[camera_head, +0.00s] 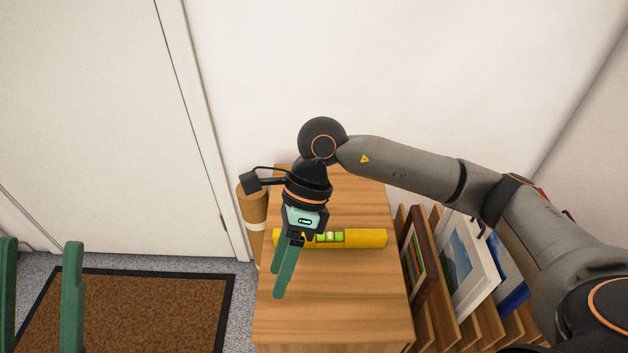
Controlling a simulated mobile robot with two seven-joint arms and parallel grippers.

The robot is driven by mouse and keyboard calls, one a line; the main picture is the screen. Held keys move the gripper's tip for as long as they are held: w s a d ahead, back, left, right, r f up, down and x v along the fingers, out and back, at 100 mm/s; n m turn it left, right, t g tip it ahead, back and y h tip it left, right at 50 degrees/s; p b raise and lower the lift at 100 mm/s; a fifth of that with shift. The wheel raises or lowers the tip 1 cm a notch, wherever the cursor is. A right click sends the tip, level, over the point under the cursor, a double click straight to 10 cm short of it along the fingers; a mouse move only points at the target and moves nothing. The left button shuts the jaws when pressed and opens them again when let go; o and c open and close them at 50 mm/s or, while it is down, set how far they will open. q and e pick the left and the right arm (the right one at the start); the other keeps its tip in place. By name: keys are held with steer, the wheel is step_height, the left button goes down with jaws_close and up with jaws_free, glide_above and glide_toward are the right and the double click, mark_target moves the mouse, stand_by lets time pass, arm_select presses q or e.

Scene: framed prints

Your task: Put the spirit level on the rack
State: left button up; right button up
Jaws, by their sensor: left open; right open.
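The yellow spirit level (366,238) with green vials lies flat, left to right, across a light wooden cabinet top (330,300). My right gripper (278,283) is open and points down over the left part of the level, hiding some of it. I cannot tell whether its fingers touch the level. The wooden slatted rack (432,326) stands right of the cabinet and holds framed prints. My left gripper (40,241) is open and empty at the lower left, far from the level; only its two green fingers show.
A brown cardboard tube (252,205) stands at the cabinet's left edge. A dark-framed print (424,255), a white-framed print (484,280) and a blue-edged one (515,297) lean in the rack. A brown doormat (140,312) lies on the floor. The cabinet's front is clear.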

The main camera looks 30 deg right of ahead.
steer(key=s+a+r+g+y, duration=0.4)
steer(key=s+a+r+y, duration=0.3)
steer(key=s+a, duration=0.3)
step_height(320, 180, up, 10)
steer(key=s+m+g+y, duration=0.1)
steer(key=s+m+y, duration=0.2)
steer(key=m+y, duration=0.35)
steer(key=w+d+r+m+t+y, duration=0.4)
steer(key=d+r+m+t+y, duration=0.15)
steer(key=m+t+y, duration=0.4)
steer(key=w+d+m+t+h, duration=0.2)
steer(key=d+m+t+h, duration=0.2)
steer(key=m+t, duration=0.6)
steer(key=w+d+m+t+h, duration=0.2)
steer(key=d+m+t+h, duration=0.2)
steer(key=m+t+h, duration=0.5)
steer(key=m+t, duration=0.2)
steer(key=m, duration=0.1)
steer(key=shift+w+f+h, duration=0.3)
steer(key=shift+w+f, duration=0.05)
steer(key=shift+w, duration=0.05)
steer(key=shift+c, duration=0.6)
